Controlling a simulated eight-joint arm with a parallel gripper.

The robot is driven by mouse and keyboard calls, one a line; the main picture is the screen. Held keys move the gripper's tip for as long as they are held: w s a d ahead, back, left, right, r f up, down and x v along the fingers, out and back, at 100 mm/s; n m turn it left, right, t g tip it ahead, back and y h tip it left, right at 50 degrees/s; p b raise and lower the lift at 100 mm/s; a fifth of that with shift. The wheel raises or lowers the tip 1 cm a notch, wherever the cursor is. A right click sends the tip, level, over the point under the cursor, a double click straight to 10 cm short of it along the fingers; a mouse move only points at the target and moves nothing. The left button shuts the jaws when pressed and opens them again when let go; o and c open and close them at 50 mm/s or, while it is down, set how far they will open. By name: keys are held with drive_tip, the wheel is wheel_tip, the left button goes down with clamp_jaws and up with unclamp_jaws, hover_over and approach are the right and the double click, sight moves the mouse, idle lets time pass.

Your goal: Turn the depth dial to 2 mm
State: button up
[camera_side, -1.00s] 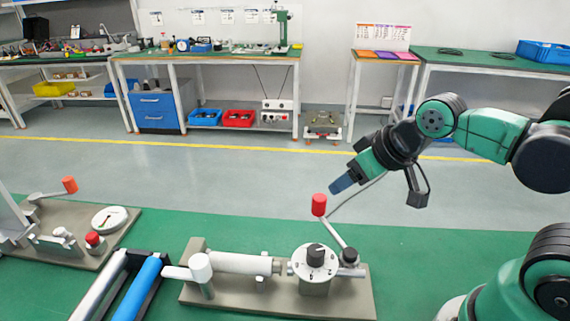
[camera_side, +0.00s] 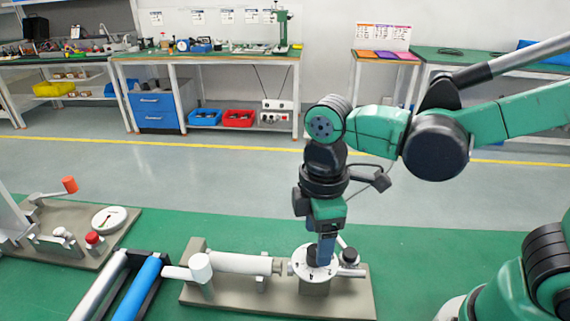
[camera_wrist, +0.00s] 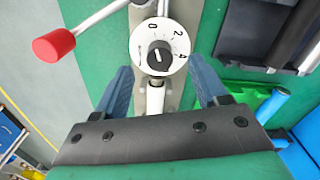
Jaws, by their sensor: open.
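The depth dial (camera_side: 299,267) is a white disc on the right half of the near grey base plate. The wrist view shows its face (camera_wrist: 140,42) with 0, 2 and 4 and a black centre knob (camera_wrist: 160,56). A light mark on the knob appears to point near 0, but it is small. My gripper (camera_side: 325,262) points down at the dial in the side view, covering part of it. In the wrist view my gripper (camera_wrist: 163,76) is open, its blue fingers on either side of the knob. I cannot tell whether they touch it.
A crank with a red handle (camera_wrist: 53,45) stands close left of the dial in the wrist view; my arm hides that handle in the side view. A white cylinder (camera_side: 240,263) lies left of the dial. Blue and silver rollers (camera_side: 138,289) and another fixture (camera_side: 75,245) stand farther left.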

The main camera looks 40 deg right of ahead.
sight(312, 249)
drive_tip(key=shift+f, duration=1.25)
clamp_jaws()
drive_tip(key=shift+m, duration=0.3)
drive_tip(key=m, duration=0.5)
drive_tip(key=shift+m, duration=0.3)
drive_tip(key=m, duration=0.5)
drive_tip(key=shift+m, duration=0.4)
